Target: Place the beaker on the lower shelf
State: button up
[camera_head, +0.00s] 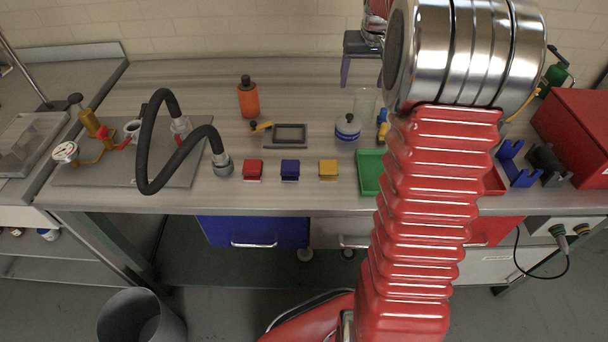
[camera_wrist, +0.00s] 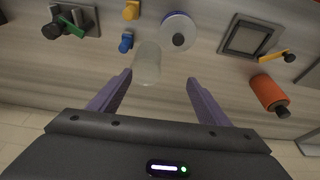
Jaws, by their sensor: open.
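The beaker (camera_head: 365,102) is clear glass and stands on the bench top, partly beside my arm in the head view. It also shows in the wrist view (camera_wrist: 147,62), faint and pale. My gripper (camera_wrist: 158,84) is open and empty, with purple fingers. In the wrist view the beaker lies just ahead of the fingertips, between their lines and nearer the left finger. In the head view my gripper (camera_head: 362,82) is behind the beaker. A dark green surface (camera_head: 240,268) lies low under the bench; I cannot tell whether it is the lower shelf.
A blue-and-white round container (camera_head: 348,128) stands close to the beaker, with a blue-and-yellow item (camera_head: 382,125) on the other side. An orange bottle (camera_head: 248,98) and a grey frame (camera_head: 287,136) are left. A rack shelf (camera_head: 35,245) holds small items at far left.

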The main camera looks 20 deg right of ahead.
jog(key=s+a+r+n, duration=0.1)
jog(key=s+a+r, duration=0.1)
jog(key=s+a, duration=0.35)
jog(key=s+a+r+n+t, duration=0.1)
jog(key=s+a+r, duration=0.1)
jog(key=a, duration=0.6)
jog(key=s+a+r, duration=0.3)
jog(key=s+a, duration=0.1)
jog(key=a, duration=0.2)
jog(key=s+a+f+n, duration=0.1)
jog(key=s+a+f, duration=0.1)
jog(key=s+a, duration=0.4)
jog(key=s+a+f+n+t+y, duration=0.1)
jog(key=s+a+f, duration=0.1)
jog(key=s+a, duration=0.4)
jog(key=s, duration=0.4)
jog(key=shift+s+f+n, duration=0.25)
jog(key=shift+f+n, duration=0.15)
jog(key=shift+c, duration=0.4)
